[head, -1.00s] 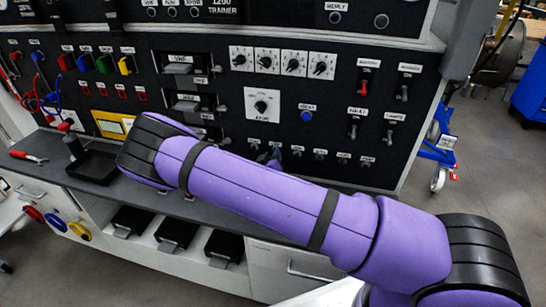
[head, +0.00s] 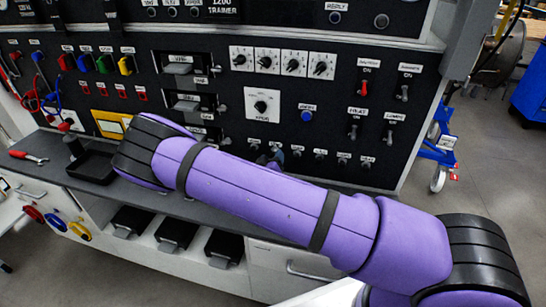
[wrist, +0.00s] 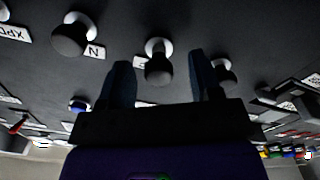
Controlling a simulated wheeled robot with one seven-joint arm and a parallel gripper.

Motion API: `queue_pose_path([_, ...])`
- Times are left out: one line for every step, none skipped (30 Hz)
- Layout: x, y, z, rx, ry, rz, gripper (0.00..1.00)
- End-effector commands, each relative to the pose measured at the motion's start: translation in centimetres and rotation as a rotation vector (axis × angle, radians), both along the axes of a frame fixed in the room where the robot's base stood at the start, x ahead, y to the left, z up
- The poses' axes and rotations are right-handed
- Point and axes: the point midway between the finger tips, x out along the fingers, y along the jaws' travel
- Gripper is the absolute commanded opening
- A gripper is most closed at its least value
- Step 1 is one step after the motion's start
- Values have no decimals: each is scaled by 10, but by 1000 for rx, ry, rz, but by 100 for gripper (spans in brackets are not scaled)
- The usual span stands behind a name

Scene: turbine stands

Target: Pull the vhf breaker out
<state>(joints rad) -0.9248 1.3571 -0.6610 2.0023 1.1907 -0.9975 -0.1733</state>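A row of round dark breaker knobs on pale stems sticks out low on the black panel. In the wrist view one breaker knob (wrist: 158,68) stands between my two fingers, with a gap on each side. Its label is mostly hidden, so I cannot read whether it is the vhf breaker. My gripper (wrist: 160,80) is open, its dark fingers pointing at the panel. One neighbouring knob (wrist: 72,36) is left of the fingers; another knob (wrist: 223,72) is close by the right finger. In the head view my forearm hides most of the gripper.
Further breakers (head: 343,158) continue right along the row. Above are a blue button (head: 306,115), a white-plated rotary knob (head: 261,105) and toggle switches (head: 353,132). A grey worktop (head: 180,205) with a black tray (head: 92,165) lies under my arm.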

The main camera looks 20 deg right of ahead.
Motion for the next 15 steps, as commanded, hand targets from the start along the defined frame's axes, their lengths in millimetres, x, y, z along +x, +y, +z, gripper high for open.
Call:
queue_pose_path([0, 0, 0, 0, 0, 0, 61])
queue_pose_path([0, 0, 0, 0, 0, 0, 67])
queue_pose_path([0, 0, 0, 0, 0, -1, 67])
queue_pose_path([0, 0, 0, 0, 0, -1, 67])
queue_pose_path([0, 0, 0, 0, 0, -1, 67])
queue_pose_path([0, 0, 0, 0, 0, -1, 67])
queue_pose_path([0, 0, 0, 0, 0, -1, 67])
queue_pose_path([0, 0, 0, 0, 0, -1, 67])
queue_pose_path([0, 0, 0, 0, 0, -1, 67])
queue_pose_path([0, 0, 0, 0, 0, -1, 67])
queue_pose_path([0, 0, 0, 0, 0, -1, 67])
queue_pose_path([-1, 1, 0, 0, 0, -1, 67])
queue_pose_path([-2, 1, 0, 0, 0, -1, 67])
queue_pose_path([-3, 2, 0, 0, 0, 0, 67])
queue_pose_path([-4, 3, 0, 1, -1, 0, 67])
